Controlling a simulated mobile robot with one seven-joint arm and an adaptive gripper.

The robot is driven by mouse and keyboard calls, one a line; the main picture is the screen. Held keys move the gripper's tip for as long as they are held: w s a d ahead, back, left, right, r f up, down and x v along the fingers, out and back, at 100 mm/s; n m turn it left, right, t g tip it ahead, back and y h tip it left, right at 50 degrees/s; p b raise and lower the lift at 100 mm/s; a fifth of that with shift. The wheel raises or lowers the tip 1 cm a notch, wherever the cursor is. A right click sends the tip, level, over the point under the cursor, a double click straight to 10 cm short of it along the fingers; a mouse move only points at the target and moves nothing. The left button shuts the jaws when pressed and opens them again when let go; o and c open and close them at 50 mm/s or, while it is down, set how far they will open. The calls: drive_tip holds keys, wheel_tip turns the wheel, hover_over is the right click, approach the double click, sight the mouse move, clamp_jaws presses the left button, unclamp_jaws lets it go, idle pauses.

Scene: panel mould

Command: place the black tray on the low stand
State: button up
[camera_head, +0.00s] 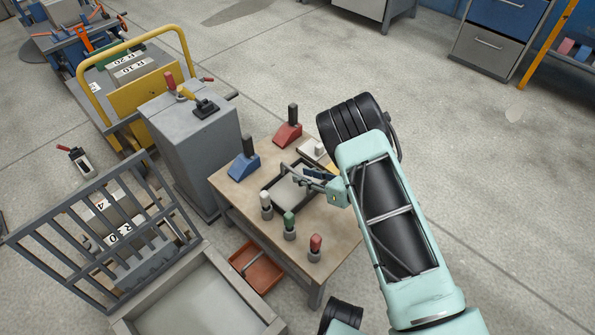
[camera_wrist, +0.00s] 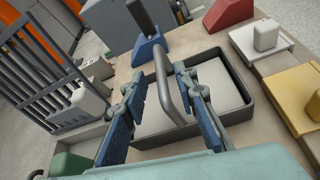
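The black tray (camera_head: 271,187) lies on the wooden table, with a dark rim and a light grey inside. In the wrist view the tray (camera_wrist: 250,107) has a grey arched handle (camera_wrist: 162,82) rising across its middle. My gripper (camera_head: 312,178) is over the tray's right part in the head view. In the wrist view my gripper (camera_wrist: 160,85) is open, with one blue-padded finger on each side of the handle; contact is not visible. My arm hides part of the tray in the head view. I cannot tell for sure which thing is the low stand.
On the wooden table (camera_head: 235,195) stand blue (camera_head: 244,165) and red (camera_head: 287,134) blocks with dark handles, and several small knobbed pieces. A grey cabinet (camera_head: 200,140) stands at its left. A barred panel (camera_head: 90,235) and grey frame (camera_head: 250,315) are lower left. Floor at right is clear.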

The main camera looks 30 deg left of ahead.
drive_tip(key=p+v, duration=0.2)
drive_tip(key=v, duration=0.6)
drive_tip(key=shift+r, duration=0.1)
